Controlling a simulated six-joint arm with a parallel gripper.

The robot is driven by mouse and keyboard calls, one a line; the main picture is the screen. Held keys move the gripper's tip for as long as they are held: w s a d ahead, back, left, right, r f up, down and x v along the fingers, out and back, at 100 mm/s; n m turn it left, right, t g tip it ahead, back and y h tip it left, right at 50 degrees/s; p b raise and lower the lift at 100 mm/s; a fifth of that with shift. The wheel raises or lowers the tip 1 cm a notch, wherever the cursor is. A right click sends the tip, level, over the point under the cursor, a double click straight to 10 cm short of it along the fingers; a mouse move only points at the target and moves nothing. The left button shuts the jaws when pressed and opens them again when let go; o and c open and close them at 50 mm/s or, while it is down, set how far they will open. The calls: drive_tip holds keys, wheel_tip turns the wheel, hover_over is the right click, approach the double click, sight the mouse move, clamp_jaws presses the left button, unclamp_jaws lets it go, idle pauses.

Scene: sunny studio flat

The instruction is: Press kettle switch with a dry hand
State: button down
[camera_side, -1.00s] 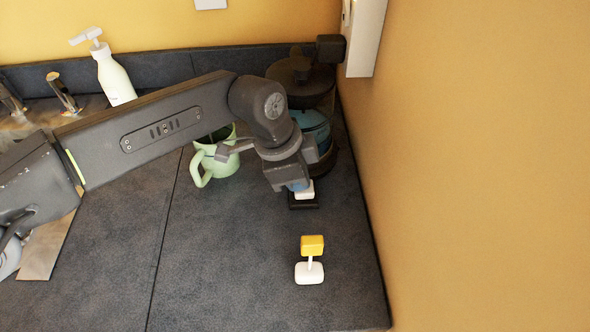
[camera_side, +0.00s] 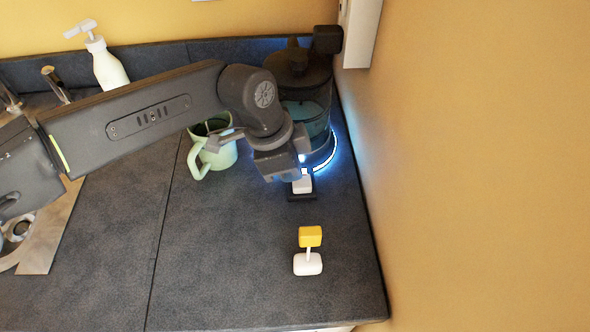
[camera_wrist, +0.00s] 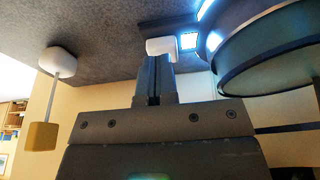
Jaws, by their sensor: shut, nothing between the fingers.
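The kettle (camera_side: 305,105) is dark with a bluish clear body and stands in the back right corner; its base ring (camera_side: 330,155) glows blue-white. In front of it a white switch block (camera_side: 302,185) sits on a small dark plate (camera_side: 302,198). My gripper (camera_side: 298,173) is shut and empty, its tips right by the switch block; I cannot tell if they touch. In the wrist view the shut fingers (camera_wrist: 153,68) point at the white block (camera_wrist: 160,46), with a lit square (camera_wrist: 188,41) beside it and the glowing kettle base (camera_wrist: 250,40) at right.
A pale green mug (camera_side: 212,150) stands left of my gripper. A yellow block on a white stem and foot (camera_side: 308,264) stands in front, clear of it. A white pump bottle (camera_side: 108,65) stands at the back left by the taps. The wall (camera_side: 480,150) bounds the right side.

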drive_tip(key=v, duration=0.8)
drive_tip(key=shift+d+r, duration=0.15)
drive_tip(key=shift+d, duration=0.05)
drive_tip(key=shift+w, duration=0.1)
drive_tip(key=w+a+r+n+t, duration=0.2)
drive_tip(key=w+a+r+n, duration=0.15)
drive_tip(key=a+r, duration=0.75)
drive_tip(key=s+a+r+n+t, duration=0.1)
drive_tip(key=s+a+r+n, duration=0.15)
drive_tip(key=a, duration=0.65)
drive_tip(key=s+a+r+n, duration=0.1)
drive_tip(key=s+a+n, duration=0.2)
drive_tip(key=a, duration=0.5)
drive_tip(key=s+a+f+n+t+y, duration=0.1)
drive_tip(key=s+a+f+n, duration=0.3)
drive_tip(key=s+a, duration=0.4)
drive_tip(key=s+a+f+n+t+y, duration=0.1)
drive_tip(key=s+a+f+n, duration=0.3)
drive_tip(key=s+a, duration=0.5)
drive_tip(key=shift+s+f+n+t+y, duration=0.2)
drive_tip(key=shift+s+n+t+y, duration=0.1)
drive_tip(key=shift+s+n+y, duration=0.25)
